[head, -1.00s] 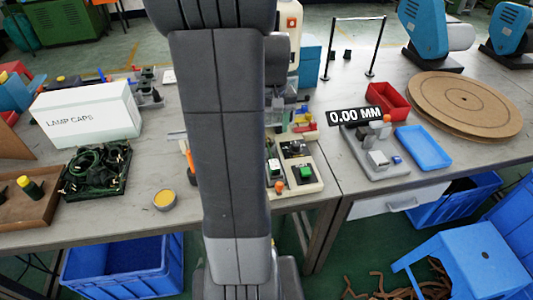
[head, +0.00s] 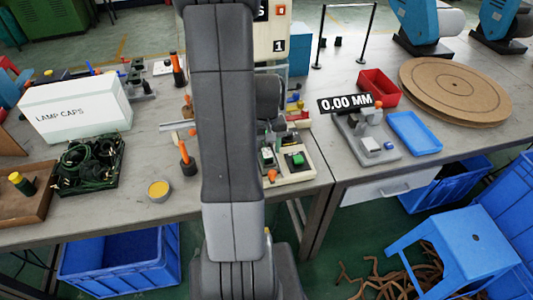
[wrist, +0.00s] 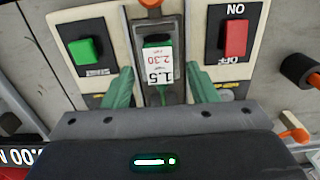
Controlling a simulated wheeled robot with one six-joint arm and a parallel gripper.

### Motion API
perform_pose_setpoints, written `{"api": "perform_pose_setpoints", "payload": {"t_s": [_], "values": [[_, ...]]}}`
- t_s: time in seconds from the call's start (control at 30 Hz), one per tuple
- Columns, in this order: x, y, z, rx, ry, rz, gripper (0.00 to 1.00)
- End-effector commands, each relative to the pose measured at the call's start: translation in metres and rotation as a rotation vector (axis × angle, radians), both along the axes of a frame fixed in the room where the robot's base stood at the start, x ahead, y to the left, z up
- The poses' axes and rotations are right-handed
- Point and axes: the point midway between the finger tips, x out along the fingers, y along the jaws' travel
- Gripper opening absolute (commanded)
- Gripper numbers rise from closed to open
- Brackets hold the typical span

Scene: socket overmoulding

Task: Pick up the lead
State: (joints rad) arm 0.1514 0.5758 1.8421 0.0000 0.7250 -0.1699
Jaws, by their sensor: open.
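Dark green leads (head: 92,165) lie coiled and tangled in a black tray (head: 65,184) on the left part of the bench in the head view. No coiled lead shows in the wrist view. My gripper (wrist: 160,72) is open, its two green fingers spread over a cream control box (wrist: 85,20). Between and beyond the fingers is a dark fitting with a white label (wrist: 158,64) reading 1.5 and 2.30. I cannot tell how far the fingers are above it. In the head view my arm hides the gripper.
The box has a green button (wrist: 85,50) and a red one (wrist: 236,38). A gauge with a 0.00 MM sign (head: 345,103) stands right.

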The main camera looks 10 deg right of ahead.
Motion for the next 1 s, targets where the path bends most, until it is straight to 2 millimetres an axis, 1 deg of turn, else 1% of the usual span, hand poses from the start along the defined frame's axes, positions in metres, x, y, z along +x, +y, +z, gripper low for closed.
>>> {"api": "perform_pose_setpoints", "payload": {"t_s": [0.1,0.27,0.3,0.37,0.4,0.53,0.57,0.83,0.93,1.0], "values": [[0.0,0.0,-0.004,0.0,-0.001,0.0,0.53],[0.0,0.0,-0.004,0.0,-0.002,0.0,0.53],[0.0,0.0,-0.004,0.0,-0.002,0.0,0.51],[0.0,0.0,-0.004,0.0,-0.002,0.0,0.39],[0.0,0.0,-0.004,0.0,-0.002,0.0,0.31],[0.0,0.0,-0.004,0.0,-0.002,0.0,0.06],[0.0,0.0,-0.004,0.0,-0.002,0.0,0.04],[0.001,0.0,-0.002,-0.001,-0.003,0.0,0.04],[0.001,0.0,0.007,-0.001,-0.004,0.0,0.04],[0.002,0.0,0.017,-0.001,-0.007,0.0,0.04]]}}
